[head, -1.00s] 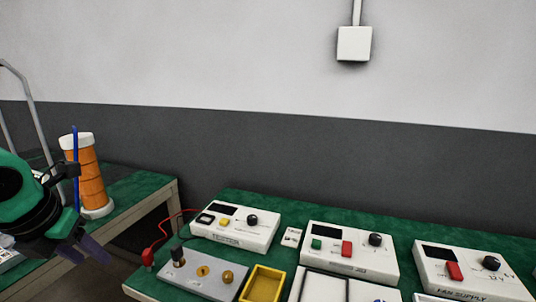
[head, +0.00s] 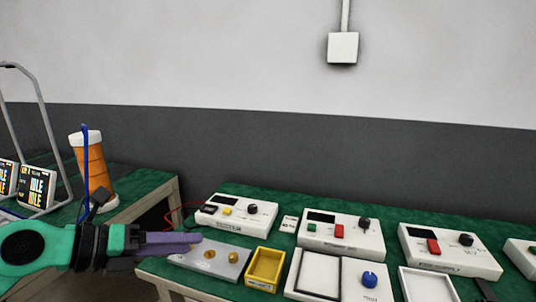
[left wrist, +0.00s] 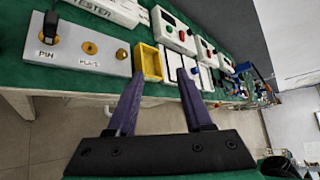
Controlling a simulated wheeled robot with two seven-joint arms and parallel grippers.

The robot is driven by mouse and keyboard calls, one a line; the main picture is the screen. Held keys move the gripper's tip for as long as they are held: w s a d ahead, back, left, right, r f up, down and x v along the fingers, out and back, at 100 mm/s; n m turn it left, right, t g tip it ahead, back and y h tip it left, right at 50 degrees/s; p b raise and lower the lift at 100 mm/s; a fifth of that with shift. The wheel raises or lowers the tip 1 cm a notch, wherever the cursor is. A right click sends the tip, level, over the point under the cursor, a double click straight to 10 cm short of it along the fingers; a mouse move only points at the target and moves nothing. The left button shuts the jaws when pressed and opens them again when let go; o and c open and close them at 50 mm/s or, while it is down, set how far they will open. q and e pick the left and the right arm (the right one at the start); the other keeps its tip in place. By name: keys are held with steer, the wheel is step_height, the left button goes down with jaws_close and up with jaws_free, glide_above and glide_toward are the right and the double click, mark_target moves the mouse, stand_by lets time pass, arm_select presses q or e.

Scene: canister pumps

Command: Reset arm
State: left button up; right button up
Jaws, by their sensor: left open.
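My left gripper (head: 197,240) reaches in from the left in the head view, with its purple fingers pointing right across the left end of the grey plate (head: 222,262). In the left wrist view its two fingers (left wrist: 158,78) are spread apart with nothing between them. The plate (left wrist: 75,60) shows there with brass knobs and a black plug at its PIN label. The yellow tray (left wrist: 150,62) appears beyond the fingertips. In the head view, my gripper hides the plate's left end. My right gripper is not in view.
A white tester (head: 237,212), a yellow tray (head: 265,269) and two white supply boxes (head: 341,235) (head: 450,250) stand on the green bench. An orange canister (head: 95,170) and small displays (head: 37,187) are on the left table. A gap separates the tables.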

arm_select(q)
step_height(320, 180, up, 5)
steer(key=w+d+n+t+h, duration=0.1)
steer(key=w+n+t+h, duration=0.2)
steer(key=n+t, duration=0.3)
steer(key=w+a+f+n+t+y, duration=0.3)
steer(key=a+f+n+t+y, duration=0.25)
steer(key=a+n+y, duration=0.8)
steer(key=s+a+f+n+g+y, duration=0.25)
steer(key=f+n+g, duration=0.25)
steer(key=f+n, duration=0.75)
steer(key=s+d+f+n+g+h, duration=0.15)
steer(key=s+d+f+g, duration=0.3)
steer(key=s+f, duration=0.45)
steer(key=s+d+f+g+h, duration=0.2)
steer(key=s+d+f+g, duration=0.3)
steer(key=s+f, duration=0.45)
step_height(320, 180, down, 24)
steer(key=s+a+g, duration=0.1)
steer(key=s+g, duration=0.1)
steer(key=g, duration=0.1)
steer(key=s+a+f, duration=0.3)
steer(key=s+f, duration=1.1)
steer(key=s, duration=0.3)
step_height(320, 180, up, 14)
steer(key=p, duration=1.4)
steer(key=shift+w+a+r+g+y, duration=0.2)
steer(key=shift+w+g+y, duration=0.1)
steer(key=shift+g+y, duration=0.15)
